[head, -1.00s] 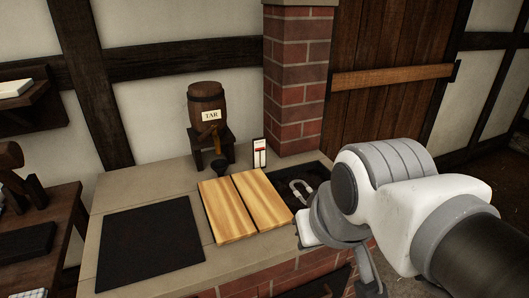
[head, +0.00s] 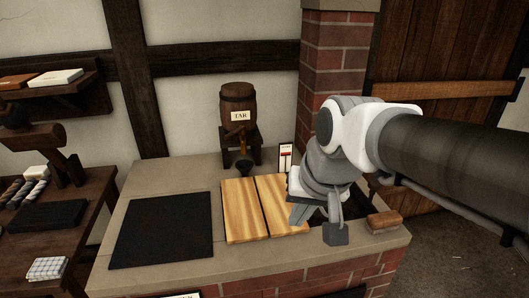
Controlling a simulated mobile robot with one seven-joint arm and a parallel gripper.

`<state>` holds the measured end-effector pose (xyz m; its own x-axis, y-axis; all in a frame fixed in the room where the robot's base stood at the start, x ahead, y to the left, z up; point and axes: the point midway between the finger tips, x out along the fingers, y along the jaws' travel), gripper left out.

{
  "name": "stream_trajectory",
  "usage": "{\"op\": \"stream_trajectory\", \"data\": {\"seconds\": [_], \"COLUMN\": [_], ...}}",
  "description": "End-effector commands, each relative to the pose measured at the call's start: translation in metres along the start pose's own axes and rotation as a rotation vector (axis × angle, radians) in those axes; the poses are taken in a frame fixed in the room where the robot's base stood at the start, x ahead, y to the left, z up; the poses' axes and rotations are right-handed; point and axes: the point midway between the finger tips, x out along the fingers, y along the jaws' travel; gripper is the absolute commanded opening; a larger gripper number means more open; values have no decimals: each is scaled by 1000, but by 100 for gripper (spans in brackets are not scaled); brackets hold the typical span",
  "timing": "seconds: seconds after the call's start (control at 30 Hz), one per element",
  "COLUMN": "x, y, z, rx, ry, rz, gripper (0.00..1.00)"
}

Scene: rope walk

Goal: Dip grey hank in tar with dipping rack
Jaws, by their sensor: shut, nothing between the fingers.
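My gripper (head: 319,222) is low over the right part of the brick-sided counter, just right of two pale wooden boards (head: 255,207). It is shut and empty. The arm covers most of the dark recess (head: 357,208) there; the pale U-shaped piece seen in it earlier is hidden now. A wooden barrel (head: 237,100) labelled TAR stands on a dark stand behind the boards, with a small black cup or funnel (head: 244,165) below its tap. Several small rolled or twisted bundles (head: 35,192) lie on the left bench; I cannot tell whether one is the grey hank. I cannot make out the dipping rack.
A flat black mat (head: 162,229) covers the counter's left part. A wooden block or handle (head: 384,220) lies by the right edge. A card with a red mark (head: 286,157) stands near the brick pillar (head: 337,60). A checked cloth (head: 47,268) lies on the left bench.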

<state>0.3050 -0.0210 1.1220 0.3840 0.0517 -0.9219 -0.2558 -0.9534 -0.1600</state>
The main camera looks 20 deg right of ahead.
Motion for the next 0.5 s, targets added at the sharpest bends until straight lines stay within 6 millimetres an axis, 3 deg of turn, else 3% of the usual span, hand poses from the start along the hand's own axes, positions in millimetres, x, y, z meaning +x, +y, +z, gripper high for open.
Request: {"op": "stream_trajectory", "data": {"seconds": [0.2,0.5], "x": [39,101], "y": [17,55], "z": [-46,-98], "rx": [248,565], "ry": [-75,-118], "rz": [39,172], "gripper": [0,0]}}
